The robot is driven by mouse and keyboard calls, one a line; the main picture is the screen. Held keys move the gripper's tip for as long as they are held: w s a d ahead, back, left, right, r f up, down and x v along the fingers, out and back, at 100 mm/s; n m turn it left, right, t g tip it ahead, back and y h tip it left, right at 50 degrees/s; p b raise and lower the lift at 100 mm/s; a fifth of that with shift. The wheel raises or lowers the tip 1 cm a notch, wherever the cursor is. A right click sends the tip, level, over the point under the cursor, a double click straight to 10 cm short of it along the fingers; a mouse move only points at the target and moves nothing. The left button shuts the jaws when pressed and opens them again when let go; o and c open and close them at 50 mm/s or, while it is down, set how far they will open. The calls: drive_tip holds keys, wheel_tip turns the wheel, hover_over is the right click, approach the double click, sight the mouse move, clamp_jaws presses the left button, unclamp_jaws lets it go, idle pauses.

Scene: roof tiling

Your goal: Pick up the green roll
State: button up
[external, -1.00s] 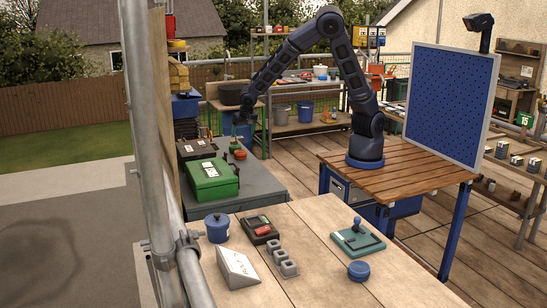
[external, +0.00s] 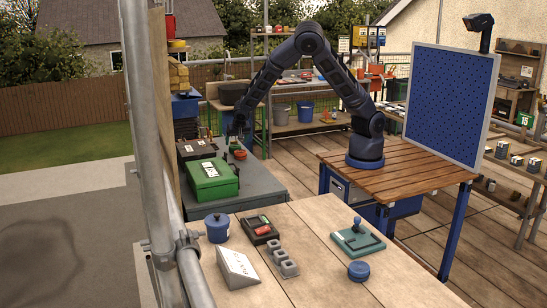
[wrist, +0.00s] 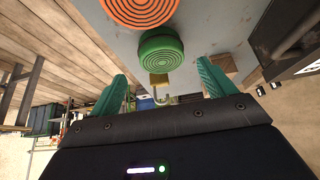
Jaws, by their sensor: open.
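The green roll (wrist: 161,50) is a round disc with concentric rings on its face. In the wrist view it lies on the grey table top, just beyond and roughly between my fingertips, not held. In the external view it is a small green spot (external: 233,147), partly hard to tell from the gripper. My gripper (wrist: 163,82) is open, with a teal finger on each side and nothing gripped between them. In the external view my gripper (external: 237,131) hangs low over the far part of the grey table.
An orange roll (wrist: 140,10) lies right next to the green one. A wooden block (wrist: 222,63) is near the right finger. A green case (external: 213,181) and a dark case (external: 196,149) stand on the grey table (external: 258,183).

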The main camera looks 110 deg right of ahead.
sight(235, 145)
drive_tip(key=shift+x, duration=2.55)
drive_tip(key=shift+w, duration=0.2)
drive_tip(key=c, duration=1.1)
